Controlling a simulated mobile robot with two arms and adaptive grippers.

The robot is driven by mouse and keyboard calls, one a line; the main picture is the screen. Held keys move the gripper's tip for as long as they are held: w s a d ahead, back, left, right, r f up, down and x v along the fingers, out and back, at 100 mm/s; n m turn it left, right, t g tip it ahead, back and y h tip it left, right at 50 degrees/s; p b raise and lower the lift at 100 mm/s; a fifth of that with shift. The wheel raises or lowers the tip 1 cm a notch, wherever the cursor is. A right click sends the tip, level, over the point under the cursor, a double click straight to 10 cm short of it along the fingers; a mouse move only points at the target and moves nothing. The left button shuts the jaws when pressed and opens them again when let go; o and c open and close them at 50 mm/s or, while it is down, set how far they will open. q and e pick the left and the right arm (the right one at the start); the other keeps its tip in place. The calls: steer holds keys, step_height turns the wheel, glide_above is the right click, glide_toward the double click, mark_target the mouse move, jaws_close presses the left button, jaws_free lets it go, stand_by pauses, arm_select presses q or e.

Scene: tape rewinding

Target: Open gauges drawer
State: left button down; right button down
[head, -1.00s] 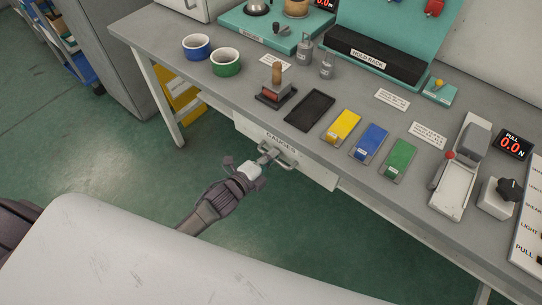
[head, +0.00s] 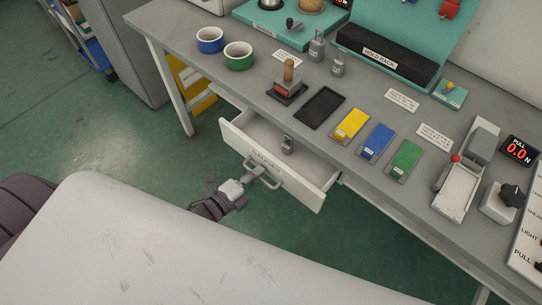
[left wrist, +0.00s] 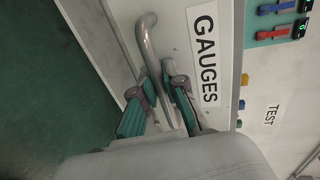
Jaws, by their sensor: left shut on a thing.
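The white gauges drawer (head: 240,136) stands pulled out from under the bench in the head view. A small grey metal gauge-like object (head: 288,145) stands inside it. My left gripper (head: 255,177) is shut on the drawer's grey bar handle (head: 266,176) at the front. In the left wrist view, the fingers (left wrist: 163,100) are on either side of the handle (left wrist: 148,45), beside the GAUGES label (left wrist: 204,55). My right gripper does not show.
The grey bench top (head: 190,62) carries blue (head: 209,40) and green (head: 238,55) cups, a stamp-like block (head: 288,85), a black tray (head: 320,107) and coloured blocks. A yellow item (head: 190,85) is under the bench at left. Open floor lies in front of the drawer.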

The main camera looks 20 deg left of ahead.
arm_select(q)
steer(key=f+p+v, duration=0.1)
steer(key=f+v, duration=0.1)
steer(key=v, duration=1)
steer(key=shift+s+a+f, duration=0.15)
steer(key=shift+s+f, duration=0.1)
steer(key=shift+s, duration=0.2)
steer(key=c, duration=1.2)
jaws_free()
steer(key=v, duration=1.2)
steer(key=shift+f, duration=0.1)
